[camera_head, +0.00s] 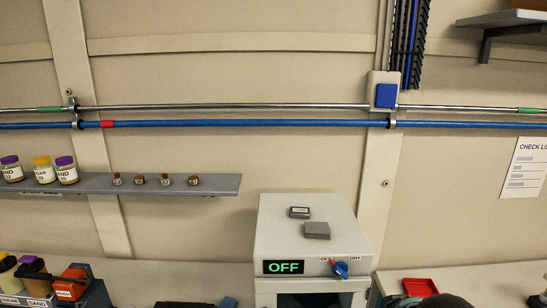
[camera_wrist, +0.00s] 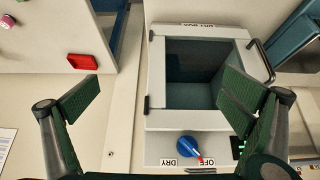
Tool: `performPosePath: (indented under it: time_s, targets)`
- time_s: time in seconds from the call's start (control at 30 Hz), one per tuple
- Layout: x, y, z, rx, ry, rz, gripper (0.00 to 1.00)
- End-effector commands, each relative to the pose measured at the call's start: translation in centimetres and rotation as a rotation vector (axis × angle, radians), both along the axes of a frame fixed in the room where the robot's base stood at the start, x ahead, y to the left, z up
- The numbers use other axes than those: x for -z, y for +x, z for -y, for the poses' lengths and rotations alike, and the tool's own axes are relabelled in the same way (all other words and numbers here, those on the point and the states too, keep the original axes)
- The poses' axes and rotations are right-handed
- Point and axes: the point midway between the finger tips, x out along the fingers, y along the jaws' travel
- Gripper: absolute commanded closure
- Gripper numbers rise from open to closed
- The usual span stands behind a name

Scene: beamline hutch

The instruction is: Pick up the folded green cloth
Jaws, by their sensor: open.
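I cannot make out a folded green cloth in either view. My gripper (camera_wrist: 160,95) is open in the wrist view, its two dark green-padded fingers spread wide with nothing between them. It hangs above the front of a white dry box. In the head view only a dark part of my arm shows at the bottom edge, right of the dry box.
The dry box (camera_head: 300,232) reads OFF and has a blue knob (camera_wrist: 187,147); its dark compartment (camera_wrist: 195,75) shows. A red tray (camera_wrist: 82,62) lies beside it. A grey shelf (camera_head: 150,184) holds jars.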

Motion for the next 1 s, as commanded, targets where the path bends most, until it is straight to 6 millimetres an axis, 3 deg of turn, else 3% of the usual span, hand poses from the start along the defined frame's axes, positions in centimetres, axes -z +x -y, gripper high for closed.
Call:
performPosePath:
  time_s: [0.37,0.73,1.0]
  targets:
    - [-0.06,0.0,0.0,0.0,0.0,0.0,0.0]
    - [-0.05,0.0,0.0,0.0,0.0,0.0,0.48]
    - [-0.05,0.0,0.0,0.0,0.0,0.0,0.48]
